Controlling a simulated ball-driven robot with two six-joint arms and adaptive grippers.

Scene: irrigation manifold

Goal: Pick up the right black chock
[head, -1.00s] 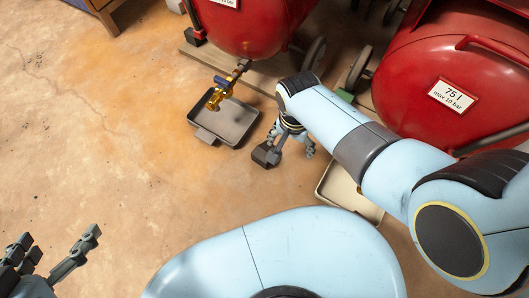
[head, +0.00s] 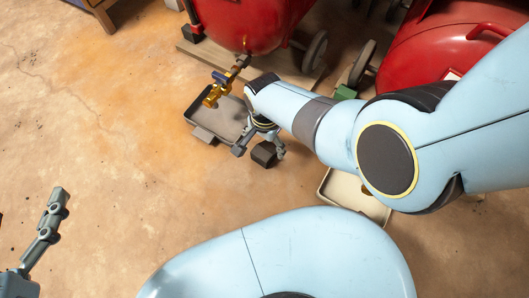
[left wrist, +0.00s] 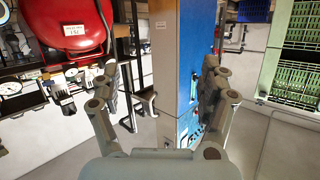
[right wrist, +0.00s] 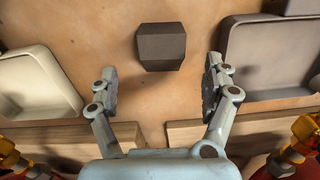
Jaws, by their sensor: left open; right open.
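The right black chock (head: 264,153) is a small dark block on the concrete floor, just in front of the grey tray. In the right wrist view the chock (right wrist: 161,46) lies ahead of the fingertips, centred between them and apart from both. My right gripper (head: 260,150) is open and empty, its fingers (right wrist: 161,75) pointing down on either side of the chock in the head view. My left gripper (head: 32,212) is open and empty at the lower left edge, partly out of the head view. The left wrist view shows its spread fingers (left wrist: 160,80) with nothing between them.
A grey tray (head: 200,133) lies under a brass valve (head: 216,90) on a red tank (head: 240,22). A beige tray (head: 345,203) lies to the right, partly behind my arm. A green block (head: 345,92) sits near a wheel. Floor on the left is clear.

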